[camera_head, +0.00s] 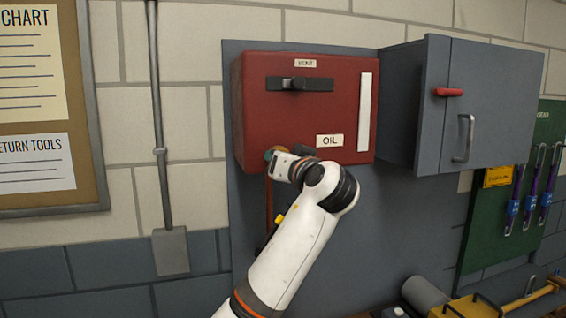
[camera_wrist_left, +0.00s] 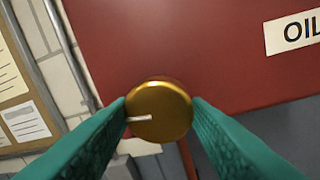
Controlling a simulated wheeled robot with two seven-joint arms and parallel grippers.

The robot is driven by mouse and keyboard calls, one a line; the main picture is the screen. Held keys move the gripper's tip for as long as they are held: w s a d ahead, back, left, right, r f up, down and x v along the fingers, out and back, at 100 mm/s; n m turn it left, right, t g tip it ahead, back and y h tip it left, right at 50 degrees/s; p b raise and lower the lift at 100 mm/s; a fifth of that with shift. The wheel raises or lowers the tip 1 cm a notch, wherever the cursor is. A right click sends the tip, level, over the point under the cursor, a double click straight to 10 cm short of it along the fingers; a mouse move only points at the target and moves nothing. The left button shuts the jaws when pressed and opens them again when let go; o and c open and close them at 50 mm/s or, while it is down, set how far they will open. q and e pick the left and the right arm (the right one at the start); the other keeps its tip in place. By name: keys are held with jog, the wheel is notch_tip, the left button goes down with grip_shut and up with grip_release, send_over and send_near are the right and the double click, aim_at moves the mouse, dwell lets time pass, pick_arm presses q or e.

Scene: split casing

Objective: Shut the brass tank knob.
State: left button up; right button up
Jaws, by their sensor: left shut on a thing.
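The round brass tank knob (camera_wrist_left: 160,108) sits at the lower left of the red oil tank (camera_head: 300,110). A pale line on its face points to the left in the wrist view. The teal fingers of my left gripper (camera_wrist_left: 160,116) are on both sides of the knob, shut on it. In the head view my left gripper (camera_head: 271,155) is at the tank's lower left corner, and my own wrist mostly hides the knob there. My right gripper is not in view.
A black slotted vent slider (camera_head: 318,84) and a white strip (camera_head: 364,112) are on the tank front. A grey cabinet (camera_head: 490,105) with a red handle stands to the right. A red pipe (camera_head: 269,200) runs down below the tank. A yellow toolbox (camera_head: 468,307) is at the bottom right.

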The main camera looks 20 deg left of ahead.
pick_arm(q)
jog(key=shift+s+a+m+t+h, duration=0.15)
jog(key=shift+m+t, duration=0.3)
jog(key=shift+m, duration=3.85)
jog(key=shift+w+m+t+h, duration=0.1)
jog(key=shift+m+t+h, duration=0.25)
jog(key=shift+m, duration=3.95)
jog(key=o, duration=1)
